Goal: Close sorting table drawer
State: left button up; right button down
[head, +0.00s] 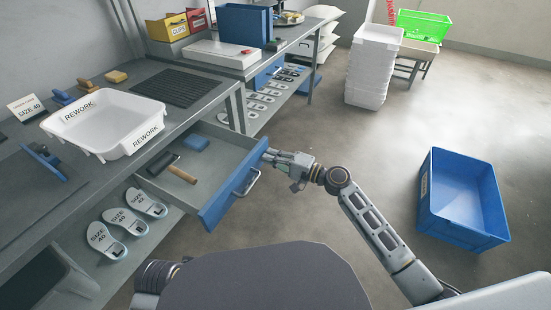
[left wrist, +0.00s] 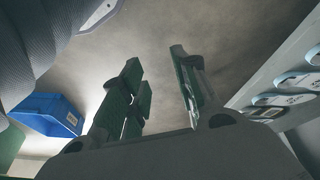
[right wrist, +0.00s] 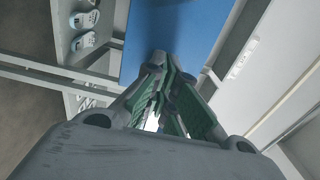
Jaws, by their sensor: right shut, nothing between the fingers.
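The sorting table drawer (head: 222,165) is pulled out from under the grey table, with a blue front (head: 233,187) and a metal handle (head: 248,183). A roller with a wooden handle (head: 180,174) and a blue block (head: 195,143) lie in it. My right gripper (head: 270,156) is shut and empty at the far end of the drawer front. In the right wrist view its fingertips (right wrist: 158,62) are close against the blue front; I cannot tell if they touch. My left gripper (left wrist: 158,65) shows in the left wrist view, open and empty above the floor. It is hidden in the head view.
A white REWORK tray (head: 105,122) stands on the table (head: 190,120). Insoles (head: 125,220) lie on the shelf below. A blue crate (head: 462,200) sits on the floor at right, and stacked white crates (head: 374,65) stand at the back. The floor between is clear.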

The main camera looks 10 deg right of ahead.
aim_at(204, 131)
jog(key=shift+w+a, duration=0.1)
jog(key=shift+a, duration=0.05)
dwell(0.3)
